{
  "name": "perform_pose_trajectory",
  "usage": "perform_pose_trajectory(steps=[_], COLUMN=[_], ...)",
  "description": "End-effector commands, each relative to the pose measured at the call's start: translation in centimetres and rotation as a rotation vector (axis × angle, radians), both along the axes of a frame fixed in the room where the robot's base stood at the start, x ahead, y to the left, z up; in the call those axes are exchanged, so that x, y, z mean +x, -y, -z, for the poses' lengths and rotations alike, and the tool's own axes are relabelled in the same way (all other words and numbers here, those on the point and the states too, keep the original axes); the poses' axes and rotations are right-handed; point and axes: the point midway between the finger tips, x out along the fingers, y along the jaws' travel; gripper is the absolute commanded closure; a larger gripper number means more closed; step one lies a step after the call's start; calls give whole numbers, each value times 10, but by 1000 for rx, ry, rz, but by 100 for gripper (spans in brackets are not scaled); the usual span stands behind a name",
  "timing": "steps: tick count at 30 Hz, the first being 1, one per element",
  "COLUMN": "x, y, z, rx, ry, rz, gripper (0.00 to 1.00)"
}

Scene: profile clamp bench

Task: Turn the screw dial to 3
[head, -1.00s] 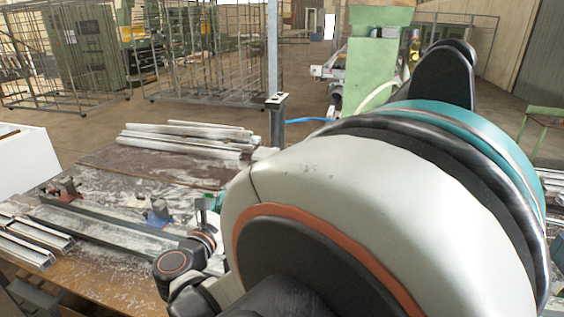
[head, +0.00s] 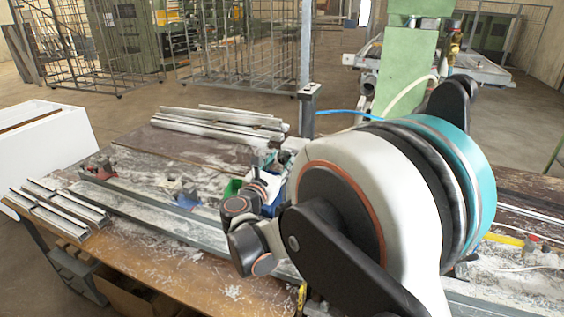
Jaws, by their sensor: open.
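My arm's rounded white shell and wrist joints fill the middle of the head view, over the clamp bench (head: 170,262). My gripper's fingers cannot be made out; they seem hidden behind the wrist. A red clamp (head: 100,168) and a blue clamp (head: 186,192) stand along a long grey rail (head: 142,201). A green part (head: 232,188) and another blue part (head: 276,205) show just beside my wrist, partly covered. No screw dial or its numbers can be made out.
Short metal profiles (head: 62,208) lie at the bench's left end, and long pale profiles (head: 215,122) lie at the back. A white box (head: 50,140) stands left of the bench. A grey post (head: 307,110) rises behind it.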

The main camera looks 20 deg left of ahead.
Motion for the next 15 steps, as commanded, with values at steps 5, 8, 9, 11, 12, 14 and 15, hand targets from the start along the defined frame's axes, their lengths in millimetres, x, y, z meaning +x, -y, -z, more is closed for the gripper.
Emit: perform_pose_trajectory(steps=[5, 8, 9, 11, 12, 14, 15], x=[5, 5, 4, 4, 4, 4, 4], y=[1, 1, 1, 1, 1, 1, 1], z=[0, 0, 0, 0, 0, 0, 0], rx=[0, 0, 0, 0, 0, 0, 0], ry=[0, 0, 0, 0, 0, 0, 0], rz=[1, 1, 1, 1, 1, 1, 1], gripper=[60, 60, 60, 64, 73, 87, 96])
